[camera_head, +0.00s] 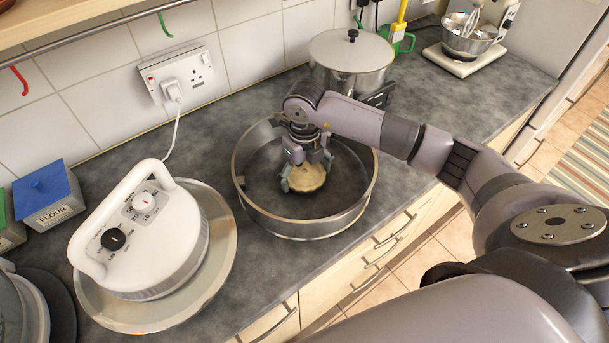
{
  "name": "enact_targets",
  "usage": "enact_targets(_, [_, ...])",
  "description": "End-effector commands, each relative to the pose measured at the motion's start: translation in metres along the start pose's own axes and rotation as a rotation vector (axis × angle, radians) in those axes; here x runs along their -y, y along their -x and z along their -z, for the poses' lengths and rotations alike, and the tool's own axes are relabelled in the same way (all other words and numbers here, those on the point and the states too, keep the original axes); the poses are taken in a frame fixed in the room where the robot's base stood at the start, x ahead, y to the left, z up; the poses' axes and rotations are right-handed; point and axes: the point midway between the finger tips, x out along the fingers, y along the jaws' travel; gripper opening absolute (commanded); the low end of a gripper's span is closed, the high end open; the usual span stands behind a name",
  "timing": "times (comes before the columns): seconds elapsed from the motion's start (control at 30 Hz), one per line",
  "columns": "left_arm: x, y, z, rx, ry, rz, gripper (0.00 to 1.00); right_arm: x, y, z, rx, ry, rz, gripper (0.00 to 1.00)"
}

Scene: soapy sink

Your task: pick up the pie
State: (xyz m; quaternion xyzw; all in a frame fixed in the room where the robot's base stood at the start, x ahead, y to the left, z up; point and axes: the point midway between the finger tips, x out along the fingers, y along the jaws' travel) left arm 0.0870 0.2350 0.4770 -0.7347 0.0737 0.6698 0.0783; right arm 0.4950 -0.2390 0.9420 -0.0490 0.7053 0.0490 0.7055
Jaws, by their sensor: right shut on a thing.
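The pie (306,178) is a small, round, pale golden thing inside a wide round metal ring (308,225) on the grey counter. My right gripper (304,181) reaches down into the ring from above, with its fingers on either side of the pie. It is shut on the pie. The gripper hides the pie's far side, and I cannot tell whether the pie is touching the counter or lifted. My left gripper is not in view.
A white appliance with dials (145,235) sits on a round tray (215,275) to the left. A lidded pot (350,65) stands close behind the ring. A stand mixer (472,40) is at the back right. Blue flour box (48,195) is far left. Counter right of the ring is clear.

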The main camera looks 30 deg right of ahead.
Motion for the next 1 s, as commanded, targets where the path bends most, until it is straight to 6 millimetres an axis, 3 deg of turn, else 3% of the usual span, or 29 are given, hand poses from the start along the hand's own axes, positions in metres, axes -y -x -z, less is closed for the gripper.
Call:
enact_targets(0.13, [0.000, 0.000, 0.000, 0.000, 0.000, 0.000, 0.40, 0.000, 0.000, 0.000, 0.001, -0.001, 0.001, 0.50])
enact_targets(0.57, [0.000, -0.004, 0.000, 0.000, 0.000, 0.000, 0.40, 0.000, 0.012, -0.001, 0.004, 0.000, 0.000, 0.50])
enact_targets(0.77, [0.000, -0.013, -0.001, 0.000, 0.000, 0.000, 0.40, 0.001, 0.044, -0.002, 0.008, 0.000, 0.001, 0.50])
enact_targets(1.0, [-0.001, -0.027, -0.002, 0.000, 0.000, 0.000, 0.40, 0.000, 0.105, -0.002, 0.010, 0.000, 0.001, 0.50])
